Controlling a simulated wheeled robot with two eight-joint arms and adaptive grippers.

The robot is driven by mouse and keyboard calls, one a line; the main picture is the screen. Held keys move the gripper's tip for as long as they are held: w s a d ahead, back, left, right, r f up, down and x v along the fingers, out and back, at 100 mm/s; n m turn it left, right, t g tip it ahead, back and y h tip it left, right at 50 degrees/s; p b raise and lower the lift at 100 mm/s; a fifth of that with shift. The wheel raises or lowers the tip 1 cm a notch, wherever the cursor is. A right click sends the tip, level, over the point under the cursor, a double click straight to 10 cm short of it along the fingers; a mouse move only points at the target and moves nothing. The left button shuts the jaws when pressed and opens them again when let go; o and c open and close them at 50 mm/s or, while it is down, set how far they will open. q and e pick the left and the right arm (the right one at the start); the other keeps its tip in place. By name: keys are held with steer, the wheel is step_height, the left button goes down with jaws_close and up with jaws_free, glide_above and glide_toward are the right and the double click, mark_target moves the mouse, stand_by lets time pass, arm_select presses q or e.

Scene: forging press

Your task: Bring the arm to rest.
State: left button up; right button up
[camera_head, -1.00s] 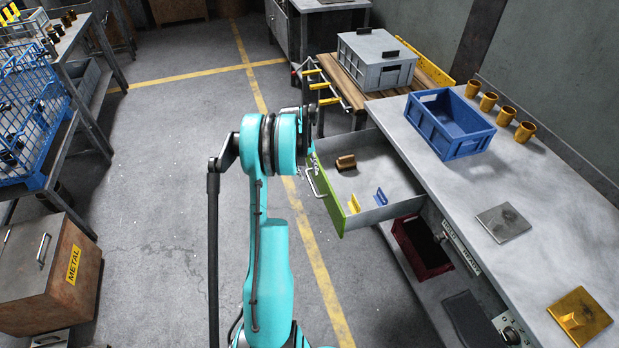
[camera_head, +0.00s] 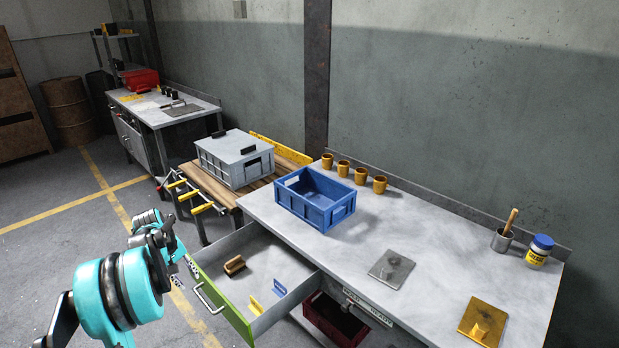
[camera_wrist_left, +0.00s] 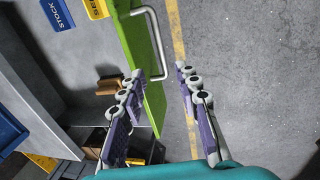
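My left arm comes in teal at the lower left of the head view. Its gripper (camera_head: 168,243) is partly hidden by its own links, left of the open drawer. In the left wrist view the two fingers (camera_wrist_left: 160,84) stand apart with nothing held between them. The drawer's green front (camera_wrist_left: 143,62) and its metal handle (camera_wrist_left: 152,42) show ahead of the fingers, close to the left finger. I cannot tell whether that finger touches the front. My right gripper is in neither view.
The green-fronted drawer (camera_head: 220,302) stands open under the grey workbench (camera_head: 430,265), holding a brown block (camera_head: 234,265) and small yellow and blue signs. A blue crate (camera_head: 315,200) and several orange cups are on the bench. Open floor lies left of the drawer.

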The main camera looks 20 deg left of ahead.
arm_select(q)
steer(key=shift+d, duration=0.1)
steer(key=d+r+m+t, duration=0.15)
steer(key=d+r, duration=0.25)
steer(key=d, duration=0.5)
steer(key=d+r+m+y, duration=0.1)
steer(key=d+r+m, duration=0.2)
steer(key=d+r, duration=0.35)
steer(key=d+r+m, duration=0.2)
steer(key=d, duration=0.8)
steer(key=s+d+m+t, duration=0.2)
steer(key=s+d, duration=0.3)
steer(key=d, duration=0.4)
steer(key=s+d+f+m+t, duration=0.1)
steer(key=s+d+m, duration=0.4)
steer(key=d, duration=0.4)
steer(key=shift+s+d+t, duration=0.2)
steer(key=shift+s+t, duration=0.15)
steer(key=shift+s, duration=0.25)
